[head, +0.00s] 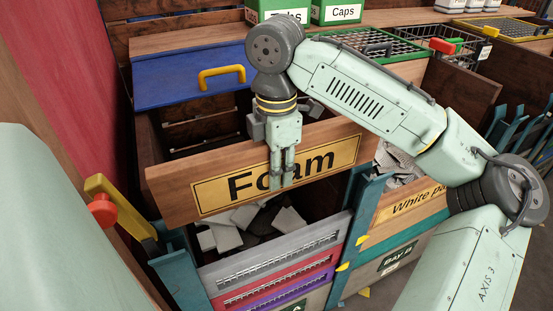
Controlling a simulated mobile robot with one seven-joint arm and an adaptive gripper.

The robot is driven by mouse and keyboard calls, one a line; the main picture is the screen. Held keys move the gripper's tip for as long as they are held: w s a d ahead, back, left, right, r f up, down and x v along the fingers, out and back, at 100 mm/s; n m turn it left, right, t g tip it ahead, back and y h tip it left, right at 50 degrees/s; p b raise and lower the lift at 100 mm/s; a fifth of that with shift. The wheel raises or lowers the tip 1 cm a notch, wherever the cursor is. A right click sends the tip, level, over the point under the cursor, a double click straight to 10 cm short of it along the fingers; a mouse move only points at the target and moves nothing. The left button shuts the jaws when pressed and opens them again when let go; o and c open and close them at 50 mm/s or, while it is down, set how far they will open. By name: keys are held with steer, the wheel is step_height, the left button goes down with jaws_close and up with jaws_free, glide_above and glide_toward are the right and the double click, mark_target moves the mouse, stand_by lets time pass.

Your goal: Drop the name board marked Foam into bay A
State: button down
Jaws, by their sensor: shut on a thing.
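The Foam name board (218,188) is a long wooden plank with a yellow plate and black letters. My gripper (282,178) points down and is shut on the board near its middle, with the fingers covering part of the word. The board spans bay A (318,297) at its upper front, its right end higher in the picture. Grey and dark pieces (240,217) show in the bay below the board. Whether the board touches the teal side posts I cannot tell.
Teal posts (361,222) flank the bay, and grey, red and purple slatted fronts lie below. Bay B (397,259) at right has a White board (408,205). A blue lid (190,75) with a yellow handle is behind. A red knob (103,211) on a yellow bracket stands at left.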

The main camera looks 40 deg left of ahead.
step_height(320, 180, down, 18)
steer(key=b, duration=0.8)
steer(key=shift+b, duration=0.4)
steer(key=shift+f+b, duration=0.3)
steer(key=shift+f, duration=0.35)
steer(key=c, duration=1.3)
jaws_free()
step_height(320, 180, up, 12)
steer(key=shift+s, duration=0.1)
